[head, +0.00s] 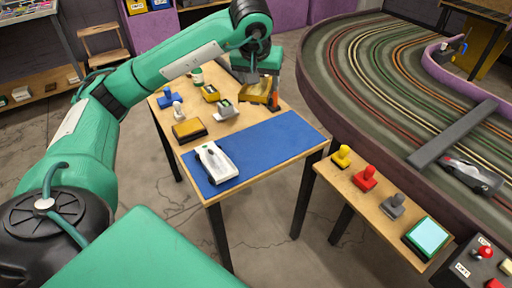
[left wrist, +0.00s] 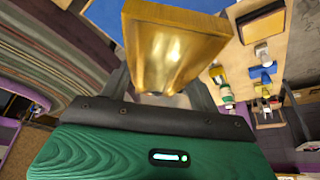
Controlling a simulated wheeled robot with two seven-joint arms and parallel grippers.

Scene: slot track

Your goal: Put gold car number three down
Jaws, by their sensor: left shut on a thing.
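The gold car (head: 256,92) is in my left gripper (head: 262,84), over the far right part of the wooden table, beyond the blue mat (head: 275,143). In the left wrist view the gold car (left wrist: 175,45) fills the top middle, between the fingers. Its number is not readable, and I cannot tell whether it touches the table. A white car (head: 216,162) stands on the near left end of the blue mat. My right gripper is not in view.
A dark pad with a gold top (head: 189,130), a blue stamp (head: 167,98) and small items stand left on the table. Much of the mat is bare. A side bench holds yellow (head: 342,157), red (head: 366,178) and grey (head: 393,205) stamps. The slot track lies right.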

